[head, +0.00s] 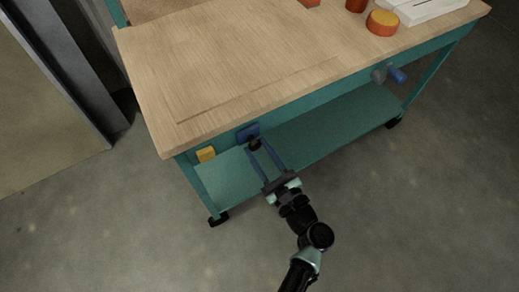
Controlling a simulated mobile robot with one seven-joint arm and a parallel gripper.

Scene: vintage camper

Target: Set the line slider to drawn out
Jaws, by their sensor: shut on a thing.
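A teal workbench with a wooden top (220,60) stands ahead of me. On its front rail, left of the middle, is a blue plate (247,132) with a small dark knob (254,144) in front of it; I take this for the line slider. My gripper (257,147) reaches up from below, with its two long fingers on either side of the dark knob and shut on it. The fingertips partly hide the knob. How far the slider is drawn out cannot be told from this view.
A yellow block (205,154) sits on the rail to the left of the blue plate. A blue-handled fitting (397,75) sticks out at the right. The lower shelf (330,124) is empty. An orange round thing (382,23) stands on the top. The floor in front is clear.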

